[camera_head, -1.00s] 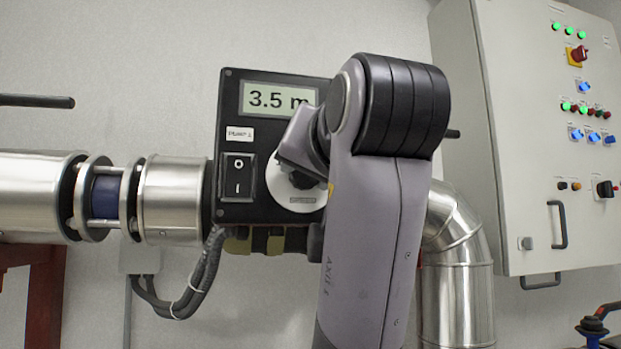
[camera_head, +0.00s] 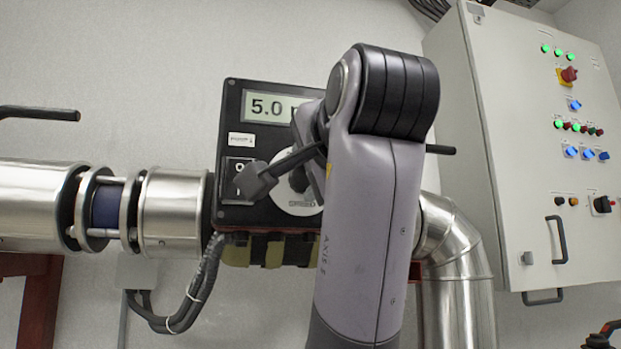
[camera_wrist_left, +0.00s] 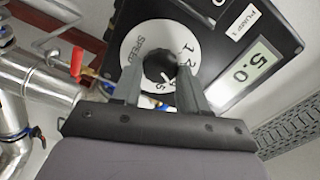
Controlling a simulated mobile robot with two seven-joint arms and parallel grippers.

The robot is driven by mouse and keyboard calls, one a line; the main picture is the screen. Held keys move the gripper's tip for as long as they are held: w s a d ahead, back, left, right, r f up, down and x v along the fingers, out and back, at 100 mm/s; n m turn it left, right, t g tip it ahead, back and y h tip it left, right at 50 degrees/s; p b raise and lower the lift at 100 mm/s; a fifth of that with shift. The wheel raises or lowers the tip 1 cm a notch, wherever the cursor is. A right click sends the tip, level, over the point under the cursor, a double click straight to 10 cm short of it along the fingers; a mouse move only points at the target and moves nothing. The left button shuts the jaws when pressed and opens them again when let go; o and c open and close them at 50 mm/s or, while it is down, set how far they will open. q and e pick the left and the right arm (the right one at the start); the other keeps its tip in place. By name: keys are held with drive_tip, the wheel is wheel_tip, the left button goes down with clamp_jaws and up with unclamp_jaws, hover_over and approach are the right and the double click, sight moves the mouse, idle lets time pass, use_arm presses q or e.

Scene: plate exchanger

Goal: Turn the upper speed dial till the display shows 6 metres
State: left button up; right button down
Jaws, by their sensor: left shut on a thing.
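The pump box (camera_head: 232,105) has a display (camera_head: 262,108) reading 5.0, its right end hidden by my arm. The display also reads 5.0 in the left wrist view (camera_wrist_left: 238,75). Below it is the white speed dial (camera_head: 292,203), partly behind my arm; the left wrist view shows its white face (camera_wrist_left: 140,45) with numbers and a black knob (camera_wrist_left: 159,66) in the middle. My left gripper (camera_wrist_left: 160,80) is shut on the knob, a finger on each side. In the head view its fingers (camera_head: 285,172) reach across the dial. My right gripper is not in view.
A black rocker switch (camera_head: 230,190) sits left of the dial, partly behind a finger. Steel pipes (camera_head: 172,205) run to the left and bend down at right (camera_head: 455,240). A grey control cabinet (camera_head: 510,130) stands at right. Cables (camera_head: 195,285) hang below the box.

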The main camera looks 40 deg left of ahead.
use_arm(q)
drive_tip(key=shift+m, duration=0.5)
drive_tip(key=o, duration=1.1)
drive_tip(key=shift+c, duration=0.2)
drive_tip(key=b+v, duration=0.1)
drive_tip(key=v, duration=0.6)
drive_tip(key=shift+b, duration=0.35)
drive_tip(key=shift+d, duration=0.1)
